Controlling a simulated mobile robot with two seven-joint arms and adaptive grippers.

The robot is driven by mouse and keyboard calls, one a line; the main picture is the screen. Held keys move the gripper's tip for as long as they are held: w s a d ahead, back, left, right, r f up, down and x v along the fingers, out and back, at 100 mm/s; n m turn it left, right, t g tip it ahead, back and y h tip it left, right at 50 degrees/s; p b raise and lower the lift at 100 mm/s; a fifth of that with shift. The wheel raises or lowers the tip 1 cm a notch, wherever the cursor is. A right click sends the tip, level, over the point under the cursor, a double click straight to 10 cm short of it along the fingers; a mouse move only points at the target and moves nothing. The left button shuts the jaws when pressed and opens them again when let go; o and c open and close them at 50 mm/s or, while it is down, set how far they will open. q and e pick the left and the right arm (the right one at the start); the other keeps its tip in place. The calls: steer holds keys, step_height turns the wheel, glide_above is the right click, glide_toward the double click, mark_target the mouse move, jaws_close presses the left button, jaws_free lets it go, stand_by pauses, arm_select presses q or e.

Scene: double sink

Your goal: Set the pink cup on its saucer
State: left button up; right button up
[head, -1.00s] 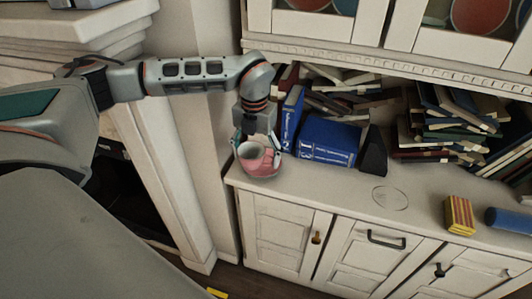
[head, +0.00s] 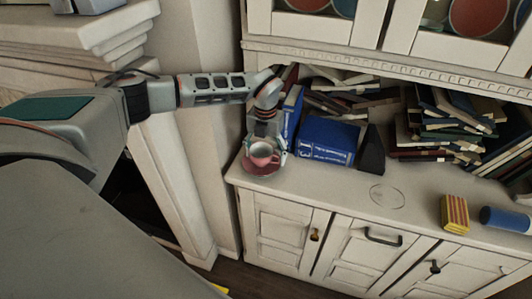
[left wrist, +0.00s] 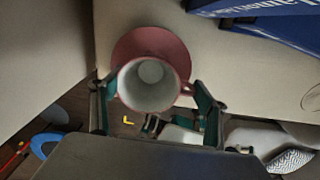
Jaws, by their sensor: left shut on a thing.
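The pink cup (head: 262,156), white inside, is at the left end of the cabinet top, held nearly upright. Its pink saucer (head: 262,170) lies on the cabinet top under it. My left gripper (head: 265,150) is shut on the cup. In the left wrist view the cup (left wrist: 150,84) is between the two fingers of my left gripper (left wrist: 153,100), its opening facing the camera. The saucer (left wrist: 150,42) shows past the cup's far side. I cannot tell whether the cup's base touches the saucer. My right gripper is in neither view.
A thick blue book (head: 328,140) and a black bookend (head: 371,152) stand right of the cup. A striped box (head: 454,213) and a blue cylinder (head: 505,219) are farther right.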

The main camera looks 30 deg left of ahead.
arm_select(q)
steer(key=shift+w, duration=0.15)
steer(key=shift+f, duration=0.1)
steer(key=shift+f, duration=0.3)
steer(key=o, duration=1.2)
